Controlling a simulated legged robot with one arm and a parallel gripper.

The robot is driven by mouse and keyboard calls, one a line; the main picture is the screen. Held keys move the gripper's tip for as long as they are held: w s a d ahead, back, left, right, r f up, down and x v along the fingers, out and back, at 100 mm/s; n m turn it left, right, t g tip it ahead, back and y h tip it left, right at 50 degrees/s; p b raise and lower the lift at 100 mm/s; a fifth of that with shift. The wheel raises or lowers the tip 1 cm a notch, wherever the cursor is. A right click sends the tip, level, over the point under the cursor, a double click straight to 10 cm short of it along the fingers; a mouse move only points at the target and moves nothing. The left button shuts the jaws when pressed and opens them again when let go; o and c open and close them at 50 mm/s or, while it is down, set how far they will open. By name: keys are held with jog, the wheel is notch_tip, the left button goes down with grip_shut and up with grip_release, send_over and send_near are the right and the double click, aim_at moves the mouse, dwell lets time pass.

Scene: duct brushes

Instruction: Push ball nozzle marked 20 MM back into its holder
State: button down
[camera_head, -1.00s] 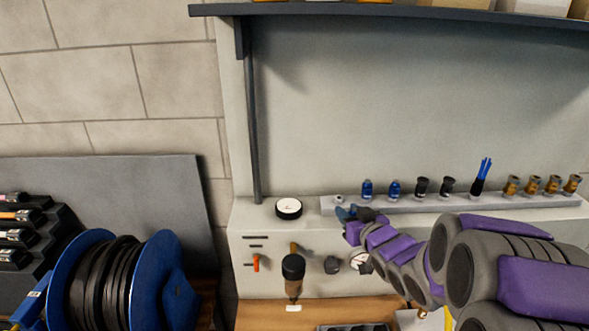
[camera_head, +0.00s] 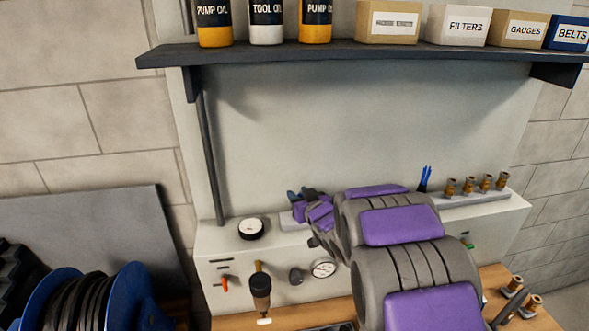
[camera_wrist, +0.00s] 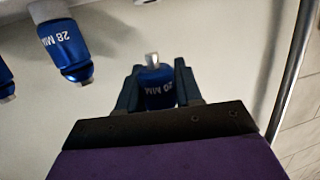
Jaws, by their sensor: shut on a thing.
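The blue ball nozzle marked 20 MM (camera_wrist: 157,88) is between the two dark blue fingers of my gripper (camera_wrist: 155,92) in the wrist view, its lettering upside down and its pale tip showing. In the head view my gripper (camera_head: 301,194) is shut at the left end of the pale holder rail (camera_head: 455,201); the nozzle cannot be made out there. A second blue nozzle, marked 28 MM (camera_wrist: 63,46), stands apart to the left in the wrist view. My arm hides much of the rail. Whether the held nozzle touches its holder cannot be told.
Brass nozzles (camera_head: 485,184) and blue sticks (camera_head: 425,179) stand along the right of the rail. A black-rimmed round gauge (camera_head: 251,228) sits left of my gripper. A dark shelf (camera_head: 345,54) with bottles and boxes hangs above. The panel between is clear.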

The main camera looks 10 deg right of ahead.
jog(key=shift+w+a+r+p, duration=0.25)
jog(key=shift+w+r+p, duration=0.3)
jog(key=shift+w, duration=0.1)
jog(key=shift+w+a+r+p, duration=0.25)
jog(key=shift+w+r+p, duration=0.25)
jog(key=shift+w, duration=0.15)
jog(key=shift+f, duration=0.1)
jog(key=shift+f+b, duration=1.65)
jog(key=shift+f, duration=1.15)
jog(key=shift+s, duration=0.1)
jog(key=shift+d+f, duration=0.1)
jog(key=shift+f, duration=0.35)
jog(key=c, duration=0.7)
grip_release()
jog(key=shift+o, duration=0.2)
jog(key=shift+s, duration=0.1)
